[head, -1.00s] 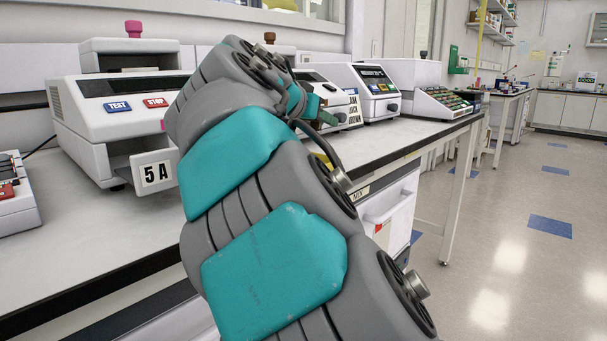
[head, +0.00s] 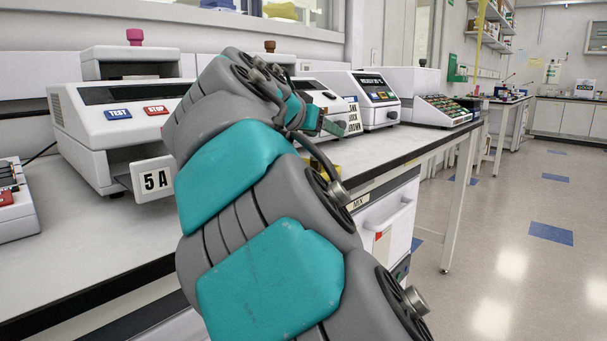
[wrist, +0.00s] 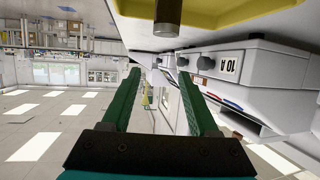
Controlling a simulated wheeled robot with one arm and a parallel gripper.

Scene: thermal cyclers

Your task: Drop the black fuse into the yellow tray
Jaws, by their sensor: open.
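My gripper (wrist: 165,72) is open, with its two green fingers apart and nothing between them. It also shows small at the end of my arm in the head view (head: 338,127). The wrist picture is upside down. At its top edge, the black fuse (wrist: 168,14) is a dark upright cylinder, cut off by the frame and clear of the fingertips. It shows against the yellow tray (wrist: 235,10), also cut off; whether it rests on the tray's floor I cannot tell. In the head view, a bit of yellow (head: 328,170) shows behind my arm, mostly hidden.
A white machine labelled 5 A (head: 157,179) stands on the bench at left, its labelled front part jutting out. A machine marked 10 A (wrist: 229,67) is close to the right finger in the wrist view. More machines (head: 372,98) line the bench. The floor at right is clear.

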